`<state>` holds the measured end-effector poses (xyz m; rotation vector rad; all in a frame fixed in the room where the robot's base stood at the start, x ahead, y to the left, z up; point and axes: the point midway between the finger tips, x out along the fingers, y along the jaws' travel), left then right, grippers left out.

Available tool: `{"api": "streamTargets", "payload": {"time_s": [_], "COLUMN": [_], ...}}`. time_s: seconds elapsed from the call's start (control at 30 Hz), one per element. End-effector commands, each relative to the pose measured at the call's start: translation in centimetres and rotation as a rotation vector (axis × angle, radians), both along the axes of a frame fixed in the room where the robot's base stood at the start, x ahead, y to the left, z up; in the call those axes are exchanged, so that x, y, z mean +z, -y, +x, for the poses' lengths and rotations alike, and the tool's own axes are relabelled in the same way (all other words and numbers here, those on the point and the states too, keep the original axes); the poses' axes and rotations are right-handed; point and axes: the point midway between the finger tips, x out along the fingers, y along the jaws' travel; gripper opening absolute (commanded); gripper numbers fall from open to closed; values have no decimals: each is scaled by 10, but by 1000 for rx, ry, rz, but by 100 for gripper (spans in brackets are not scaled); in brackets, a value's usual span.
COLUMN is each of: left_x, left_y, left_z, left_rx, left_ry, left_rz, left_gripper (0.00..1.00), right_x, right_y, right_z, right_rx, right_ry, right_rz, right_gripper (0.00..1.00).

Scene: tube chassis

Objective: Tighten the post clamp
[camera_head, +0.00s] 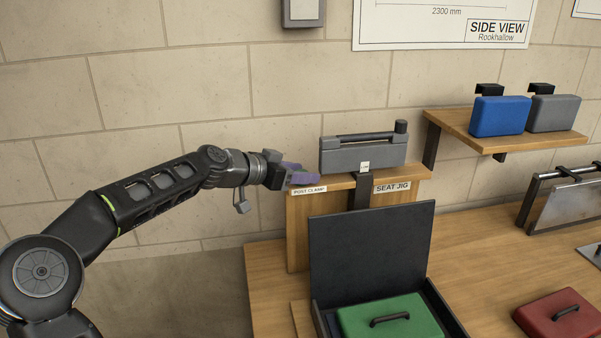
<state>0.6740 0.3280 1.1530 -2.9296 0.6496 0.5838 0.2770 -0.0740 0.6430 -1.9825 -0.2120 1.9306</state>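The wooden seat jig stand (297,230) is at the middle, with a "POST CLAMP" label (309,190) on its left and a "SEAT JIG" label (392,187) on its right. A grey block (365,156) with a dark bar and a knob (401,127) sits on top. A dark upright strip (363,190) runs down the stand's front. My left gripper (300,175) is at the stand's upper left, by the "POST CLAMP" label. Purple parts show at its fingertips. Whether it touches or holds anything there is unclear, and the clamp itself is not clearly visible. My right gripper is out of view.
An open dark case (368,250) with a green lidded piece (389,318) stands in front of the jig. A red case (560,318) lies at right. A wall shelf (462,126) holds blue and grey cases. Bare bench (470,250) lies between.

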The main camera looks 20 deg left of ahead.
Motion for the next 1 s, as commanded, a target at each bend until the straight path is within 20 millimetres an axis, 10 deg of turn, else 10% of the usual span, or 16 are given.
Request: {"api": "streamTargets", "payload": {"time_s": [0.57,1.0], "left_x": [0,2], "left_y": [0,0], "left_z": [0,2], "left_rx": [0,-146], "left_ry": [0,5], "left_rz": [0,-7], "left_gripper": [0,0], "right_x": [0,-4], "right_y": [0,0], "right_z": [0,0], "right_rx": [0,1], "right_ry": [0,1], "right_rz": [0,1], "right_gripper": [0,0]}}
